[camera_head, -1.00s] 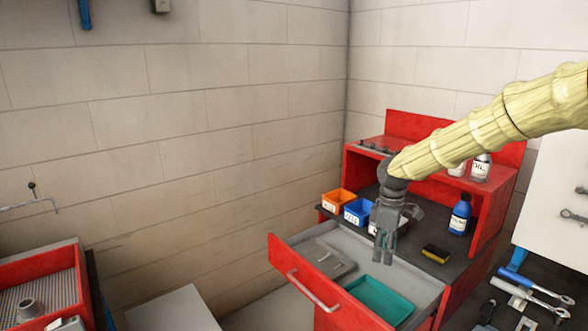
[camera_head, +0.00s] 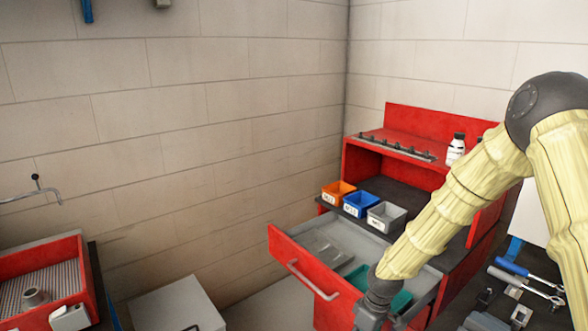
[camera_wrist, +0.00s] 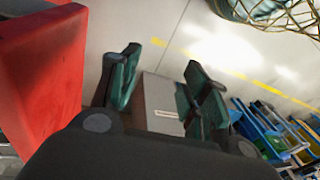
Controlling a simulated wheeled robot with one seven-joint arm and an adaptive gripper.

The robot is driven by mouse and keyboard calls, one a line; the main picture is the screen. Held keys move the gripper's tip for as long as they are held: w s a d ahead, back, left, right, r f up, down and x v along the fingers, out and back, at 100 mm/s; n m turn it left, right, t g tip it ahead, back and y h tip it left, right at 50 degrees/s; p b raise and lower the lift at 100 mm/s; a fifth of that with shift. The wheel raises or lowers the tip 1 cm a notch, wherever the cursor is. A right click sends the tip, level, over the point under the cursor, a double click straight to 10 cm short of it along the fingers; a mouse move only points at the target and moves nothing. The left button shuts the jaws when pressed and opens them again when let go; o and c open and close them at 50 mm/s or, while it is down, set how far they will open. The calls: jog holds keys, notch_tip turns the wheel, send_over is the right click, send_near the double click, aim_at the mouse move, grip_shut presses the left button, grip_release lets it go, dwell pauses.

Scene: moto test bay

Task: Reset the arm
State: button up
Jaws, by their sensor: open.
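My gripper (camera_head: 372,308) hangs low at the bottom edge of the head view, in front of the open red drawer. Its fingertips are cut off there. In the wrist view my gripper (camera_wrist: 163,82) has its two dark fingers well apart, with nothing between them but floor and a grey box further off. My arm bends down from the right and hides part of the drawer and the bench.
The open drawer (camera_head: 302,278) holds a teal tray (camera_head: 399,301), partly hidden. Orange (camera_head: 338,192), blue (camera_head: 360,204) and grey (camera_head: 386,216) bins stand on the red workbench. Tools (camera_head: 527,284) lie at right. A grey box (camera_head: 178,306) stands on the floor left of the drawer.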

jog(key=s+f+m+b, duration=0.1)
jog(key=s+f+m, duration=0.1)
jog(key=s+f, duration=0.65)
jog(key=s+f+m, duration=0.3)
jog(key=s+f, duration=0.3)
jog(key=s, duration=0.5)
jog(key=s+d+f+m+h, duration=0.1)
jog(key=s+d+f+m, duration=0.1)
jog(key=s, duration=0.7)
jog(key=s+d+f+m+h+b, duration=0.1)
jog(key=s+f, duration=0.3)
jog(key=s, duration=0.5)
jog(key=shift+s+d+m+t, duration=0.3)
jog(key=shift+d+m+t, duration=0.1)
jog(key=shift+d+m, duration=0.4)
